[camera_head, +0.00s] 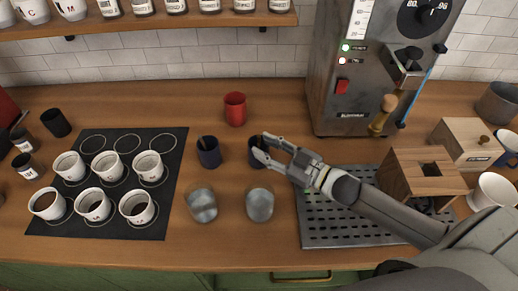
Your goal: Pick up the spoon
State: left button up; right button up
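My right gripper (262,146) reaches in from the right, its two fingers spread at a dark cup (254,160). The fingers partly cover this cup, and I cannot tell whether they touch it. A second dark blue cup (208,158) stands to its left, with a thin dark shape at its mouth that may be a spoon, too small to tell. No spoon shows clearly elsewhere. My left gripper is not in view.
A red cup (235,108) stands behind. Two glasses (202,205) (260,204) stand in front. Several white cups sit on a black mat (155,229) at left. A perforated metal tray (340,232), wooden box (408,182) and roaster (350,100) are at right.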

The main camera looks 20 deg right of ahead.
jog(key=shift+x, duration=1.4)
grip_shut()
